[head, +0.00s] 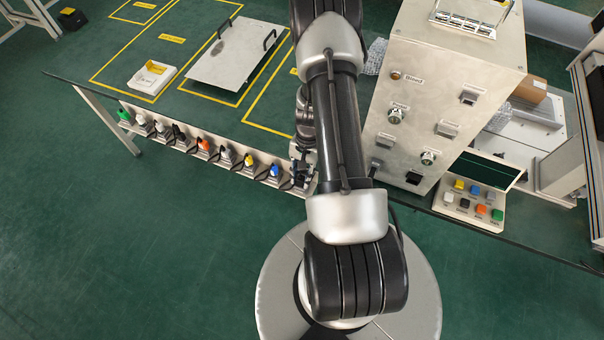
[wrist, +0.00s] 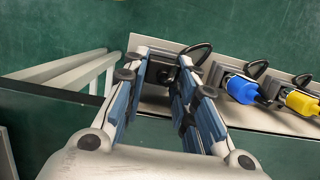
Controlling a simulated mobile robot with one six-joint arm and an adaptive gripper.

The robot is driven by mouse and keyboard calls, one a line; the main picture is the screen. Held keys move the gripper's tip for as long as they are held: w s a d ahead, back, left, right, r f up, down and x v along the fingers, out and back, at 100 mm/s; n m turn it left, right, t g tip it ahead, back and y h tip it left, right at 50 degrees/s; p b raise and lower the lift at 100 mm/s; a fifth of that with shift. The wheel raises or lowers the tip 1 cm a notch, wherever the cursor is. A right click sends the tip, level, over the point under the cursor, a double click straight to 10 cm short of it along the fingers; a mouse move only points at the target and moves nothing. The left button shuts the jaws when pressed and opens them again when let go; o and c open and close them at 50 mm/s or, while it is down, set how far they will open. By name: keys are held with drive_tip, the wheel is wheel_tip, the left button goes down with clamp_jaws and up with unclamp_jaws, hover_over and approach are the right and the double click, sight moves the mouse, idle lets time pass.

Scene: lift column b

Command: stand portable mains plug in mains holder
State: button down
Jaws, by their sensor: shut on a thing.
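My gripper (wrist: 163,58) is at the right end of the row of plug holders. It also shows in the head view (head: 301,168), partly behind my arm. Its blue-padded fingers are shut on a small dark thing (wrist: 160,75), likely the portable mains plug, mostly hidden between the fingertips. The end holder (wrist: 198,50), with a black loop, lies right at the fingertips; I take it as the mains holder. I cannot tell whether the plug touches it or sits in it.
A blue plug (wrist: 241,88) and a yellow plug (wrist: 302,104) stand in neighbouring holders. More plugs, including an orange one (head: 204,145) and a green one (head: 124,115), line the table edge. A panel box (head: 440,90) stands close to the right of my arm.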

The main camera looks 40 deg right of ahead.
drive_tip(key=shift+f, duration=0.15)
drive_tip(key=c, duration=1.2)
unclamp_jaws()
drive_tip(key=v, duration=1.2)
